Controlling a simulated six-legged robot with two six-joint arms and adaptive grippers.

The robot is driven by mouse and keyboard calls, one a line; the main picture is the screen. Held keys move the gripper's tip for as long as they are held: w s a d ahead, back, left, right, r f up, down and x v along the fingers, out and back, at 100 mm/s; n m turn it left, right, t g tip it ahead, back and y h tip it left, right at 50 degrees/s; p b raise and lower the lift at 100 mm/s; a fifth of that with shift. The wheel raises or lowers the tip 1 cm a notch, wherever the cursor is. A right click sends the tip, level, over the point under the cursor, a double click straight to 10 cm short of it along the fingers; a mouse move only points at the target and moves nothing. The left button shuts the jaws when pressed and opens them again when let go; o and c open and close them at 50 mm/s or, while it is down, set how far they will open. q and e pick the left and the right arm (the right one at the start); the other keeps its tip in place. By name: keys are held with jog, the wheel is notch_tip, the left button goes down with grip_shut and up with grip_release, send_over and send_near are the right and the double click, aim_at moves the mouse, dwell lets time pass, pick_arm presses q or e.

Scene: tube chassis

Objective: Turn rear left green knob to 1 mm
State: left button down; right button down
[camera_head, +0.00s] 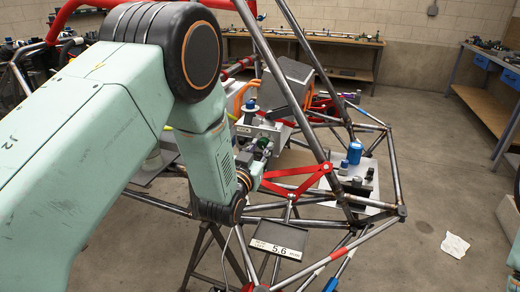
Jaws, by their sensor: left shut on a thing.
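The green knob (264,142) sits at the side of a pale metal box (270,129) on the tube chassis, partly hidden by my gripper. My left gripper (260,155) comes up from the wrist below and is shut on the green knob; its fingertips are small and dark here, so the exact contact is hard to see. A small display plate (280,240) on the front tubes reads about 5.6. My right gripper is not in view.
Bare steel tubes (300,75) of the chassis surround the box. Red links (297,182) lie just right of my wrist. A blue canister (354,152) stands on a plate at right. Workbenches (345,73) line the walls; the floor at right is mostly clear.

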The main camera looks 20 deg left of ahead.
pick_arm(q)
jog(key=c, duration=1.1)
grip_release()
jog(key=shift+o, duration=0.2)
jog(key=shift+s, duration=0.1)
jog(key=s, duration=1.2)
jog(key=shift+a, duration=0.2)
